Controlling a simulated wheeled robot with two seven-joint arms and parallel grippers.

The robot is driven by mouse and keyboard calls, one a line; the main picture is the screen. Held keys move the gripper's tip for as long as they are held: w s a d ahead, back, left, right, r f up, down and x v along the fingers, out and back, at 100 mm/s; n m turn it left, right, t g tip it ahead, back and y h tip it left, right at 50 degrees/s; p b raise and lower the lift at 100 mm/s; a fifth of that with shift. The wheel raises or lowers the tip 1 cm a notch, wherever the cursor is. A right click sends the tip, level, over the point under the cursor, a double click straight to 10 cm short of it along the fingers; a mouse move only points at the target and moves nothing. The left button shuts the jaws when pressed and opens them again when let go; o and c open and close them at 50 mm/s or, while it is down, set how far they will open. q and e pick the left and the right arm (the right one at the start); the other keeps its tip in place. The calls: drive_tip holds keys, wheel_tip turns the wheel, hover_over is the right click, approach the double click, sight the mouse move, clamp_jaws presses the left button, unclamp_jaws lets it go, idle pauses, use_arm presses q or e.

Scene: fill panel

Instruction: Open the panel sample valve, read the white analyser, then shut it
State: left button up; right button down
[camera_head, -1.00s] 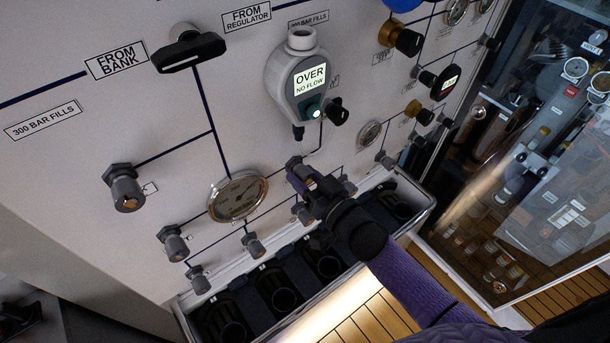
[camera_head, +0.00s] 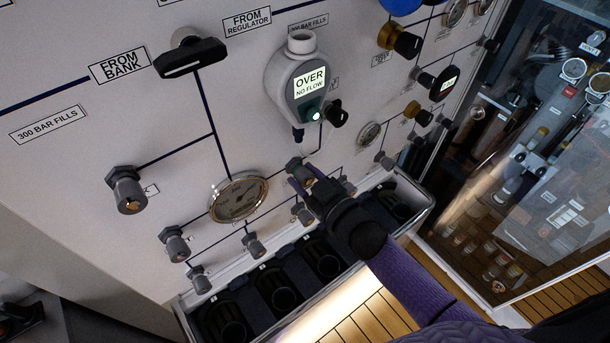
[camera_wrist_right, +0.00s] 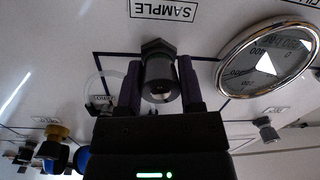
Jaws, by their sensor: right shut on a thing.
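The sample valve (camera_head: 299,170) is a small grey hexagonal knob on the panel below the analyser. In the right wrist view the valve (camera_wrist_right: 160,76) sits between the two purple fingers of my right gripper (camera_wrist_right: 160,88), under an upside-down SAMPLE label (camera_wrist_right: 163,9). My right gripper (camera_head: 304,180) is shut on this knob; its wrist hides part of the panel's lower right. The white analyser (camera_head: 297,85) has a lit screen reading OVER, NO FLOW, and a small green light beneath. My left gripper is not seen.
A round gauge (camera_head: 239,197) lies left of the valve, with similar grey knobs around it. A black lever (camera_head: 190,57) is at upper left. A rack of dark cylinder bays (camera_head: 278,289) runs below the panel. A glass cabinet (camera_head: 530,170) stands at right.

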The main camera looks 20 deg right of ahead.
drive_tip(key=n, duration=0.5)
drive_tip(key=shift+d+r+n+h, duration=0.1)
drive_tip(key=shift+n+h, duration=0.4)
drive_tip(key=shift+n, duration=2.1)
drive_tip(key=shift+c, duration=1.2)
unclamp_jaws()
drive_tip(key=b+v, duration=0.1)
drive_tip(key=v, duration=0.8)
drive_tip(key=shift+s+d, duration=0.2)
drive_tip(key=shift+s, duration=0.2)
